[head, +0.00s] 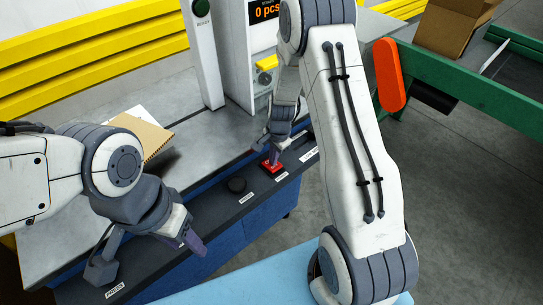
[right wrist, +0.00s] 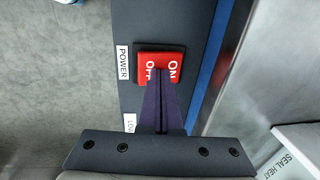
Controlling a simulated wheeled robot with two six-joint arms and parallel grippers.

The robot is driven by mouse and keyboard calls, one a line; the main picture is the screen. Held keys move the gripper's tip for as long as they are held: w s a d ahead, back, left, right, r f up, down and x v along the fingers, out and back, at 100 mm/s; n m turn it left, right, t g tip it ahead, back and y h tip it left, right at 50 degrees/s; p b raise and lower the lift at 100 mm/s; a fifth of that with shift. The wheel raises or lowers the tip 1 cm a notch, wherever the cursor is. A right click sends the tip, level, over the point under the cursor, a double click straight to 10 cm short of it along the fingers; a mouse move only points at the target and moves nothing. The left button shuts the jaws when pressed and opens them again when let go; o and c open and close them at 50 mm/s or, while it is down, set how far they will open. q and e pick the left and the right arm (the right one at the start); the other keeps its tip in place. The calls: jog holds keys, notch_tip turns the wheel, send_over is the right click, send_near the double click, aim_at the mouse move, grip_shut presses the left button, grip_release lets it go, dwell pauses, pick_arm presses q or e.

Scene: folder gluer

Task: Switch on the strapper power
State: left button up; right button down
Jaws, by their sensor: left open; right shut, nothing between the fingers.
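The strapper power switch is a red rocker marked ON and OFF; it sits on the dark panel strip in the head view (head: 269,170) and the right wrist view (right wrist: 171,63). A POWER label (right wrist: 123,62) is beside it. My right gripper (head: 275,158) is shut and empty, with its tips over the switch. In the right wrist view its purple fingers (right wrist: 157,75) overlap the rocker between the two words; contact cannot be told. My left gripper (head: 188,243) is open and empty, low at the left, near the panel strip.
A black knob (head: 236,185) is on the strip left of the switch. A brown pad (head: 146,135) lies on the grey table. A post with a green button (head: 201,8) and a counter display (head: 264,10) stand behind. A green rail (head: 470,82) is at right.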

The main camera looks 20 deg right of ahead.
jog(key=r+p, duration=0.4)
jog(key=shift+w+a+r+p, duration=0.1)
jog(key=shift+w+r+p, duration=0.25)
jog(key=shift+p, duration=0.05)
notch_tip(320, 180, up, 9)
jog(key=w+b, duration=0.1)
jog(key=shift+w+a, duration=0.25)
jog(key=shift+w, duration=0.05)
jog(key=s+a+r+n, duration=0.5)
jog(key=s+a+n, duration=0.1)
jog(key=a, duration=0.3)
jog(key=s+a+r+n, duration=0.2)
jog(key=s+n, duration=0.3)
jog(key=s, duration=0.3)
jog(key=s+a+r+n+g, duration=0.1)
jog(key=s+a+r+n, duration=0.1)
jog(key=s+n, duration=0.3)
jog(key=s+a+r+n, duration=0.2)
jog(key=s+a+n, duration=0.2)
jog(key=s, duration=0.7)
jog(key=shift+r+n+g, duration=0.2)
jog(key=shift+n+g, duration=0.1)
jog(key=shift+n, duration=0.6)
